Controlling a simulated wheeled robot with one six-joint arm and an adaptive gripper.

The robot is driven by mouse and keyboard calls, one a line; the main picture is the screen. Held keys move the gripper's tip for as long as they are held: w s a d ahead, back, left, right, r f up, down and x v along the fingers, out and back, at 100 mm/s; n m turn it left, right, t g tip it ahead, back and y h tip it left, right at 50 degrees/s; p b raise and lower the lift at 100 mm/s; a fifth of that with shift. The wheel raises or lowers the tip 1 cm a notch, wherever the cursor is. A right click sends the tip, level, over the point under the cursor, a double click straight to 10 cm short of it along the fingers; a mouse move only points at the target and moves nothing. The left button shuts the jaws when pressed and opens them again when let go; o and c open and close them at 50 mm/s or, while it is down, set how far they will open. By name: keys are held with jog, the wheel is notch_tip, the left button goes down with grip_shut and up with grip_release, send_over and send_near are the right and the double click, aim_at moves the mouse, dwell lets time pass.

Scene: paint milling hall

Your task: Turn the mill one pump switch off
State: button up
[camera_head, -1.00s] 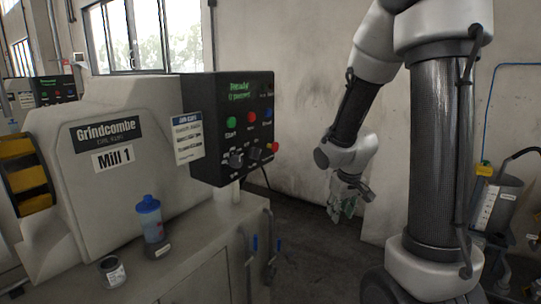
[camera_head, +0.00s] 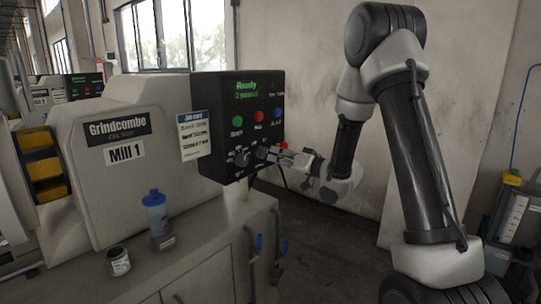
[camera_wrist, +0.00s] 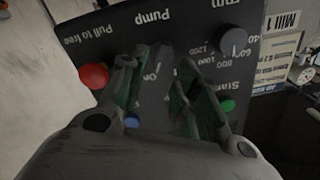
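The mill one control panel (camera_head: 215,110) is a dark box on the Mill 1 machine. The pump switch (camera_head: 262,152) is a dark knob low on its front, right of another dark knob (camera_head: 241,158). My gripper (camera_head: 276,155) is at the panel front, its fingertips beside the pump switch. In the wrist view, the panel is upside down and the "Pump" label shows beyond my gripper (camera_wrist: 162,92). The green-padded fingers stand apart, with a dark shape between them. The switch's setting and any finger contact cannot be made out.
A red button (camera_wrist: 94,76) marked "Pull to free" is close beside one finger. A dark knob (camera_wrist: 233,40) and a green button (camera_wrist: 227,105) are on the other side. A blue-lidded bottle (camera_head: 157,218) and a small jar (camera_head: 119,262) stand on the machine's ledge.

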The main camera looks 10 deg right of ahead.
aim_at(267, 153)
jog(key=x, duration=0.4)
jog(key=shift+w, duration=0.1)
grip_shut()
